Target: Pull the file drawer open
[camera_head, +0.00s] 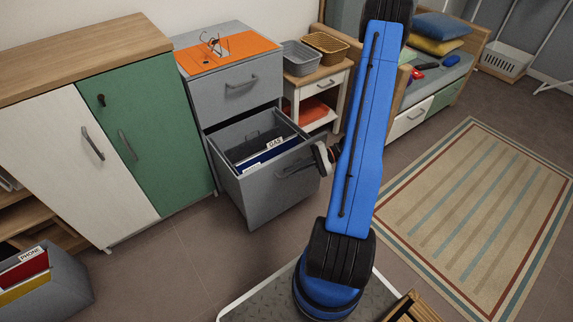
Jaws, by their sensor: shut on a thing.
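The grey file cabinet (205,98) stands left of centre. Its lower file drawer (262,196) is pulled well out, showing hanging folders (268,156) with white labels inside. A handle (292,170) runs across the drawer front. My gripper (318,160) is at the right end of that handle and shut on it. The fingertips are small in view and partly covered by my blue arm. The upper drawer (240,86) is shut.
A cupboard with a green door (160,140) stands left of the cabinet. A small side table (315,82) with baskets is to its right. A grey box (45,285) with binders sits at lower left. A striped rug (480,210) covers the floor at right.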

